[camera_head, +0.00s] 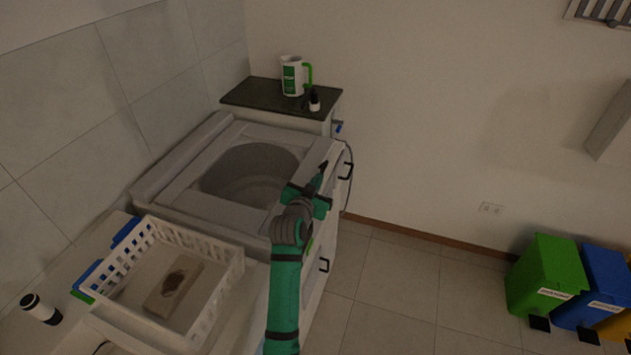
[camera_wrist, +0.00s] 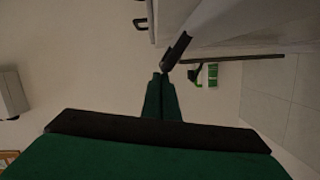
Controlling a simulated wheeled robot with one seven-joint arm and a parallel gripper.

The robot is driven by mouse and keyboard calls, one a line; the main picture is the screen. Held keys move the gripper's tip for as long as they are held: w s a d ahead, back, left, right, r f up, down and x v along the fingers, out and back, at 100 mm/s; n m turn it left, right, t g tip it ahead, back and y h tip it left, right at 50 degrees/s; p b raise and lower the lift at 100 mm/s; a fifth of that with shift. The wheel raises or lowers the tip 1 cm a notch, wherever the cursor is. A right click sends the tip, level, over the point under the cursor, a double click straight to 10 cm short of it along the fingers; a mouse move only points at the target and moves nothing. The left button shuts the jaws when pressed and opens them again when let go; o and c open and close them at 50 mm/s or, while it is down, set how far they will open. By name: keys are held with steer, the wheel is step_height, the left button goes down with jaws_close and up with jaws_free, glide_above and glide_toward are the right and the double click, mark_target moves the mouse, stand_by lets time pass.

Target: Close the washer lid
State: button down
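The washer (camera_head: 190,198) stands against the tiled wall in the head view, its top open and the round drum visible. I cannot make out the lid clearly; a grey raised strip (camera_head: 180,158) runs along the wall side of the opening. My green gripper (camera_head: 321,176) is at the washer's right front edge, beside the opening. In the wrist view my gripper (camera_wrist: 162,80) has its narrow green fingers close together, with nothing visible between them. A dark slanted piece (camera_wrist: 177,50) shows just beyond the tips; I cannot tell whether they touch.
A dark counter (camera_head: 260,97) behind the washer holds a white-green mug (camera_head: 292,76) and a small dark bottle (camera_head: 314,100). A white basket (camera_head: 233,270) stands in front at left. Bins (camera_head: 548,278) stand far right; the floor between is clear.

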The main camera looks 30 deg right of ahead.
steer(key=s+a+r, duration=0.6)
steer(key=s+a, duration=0.1)
stand_by(0.3)
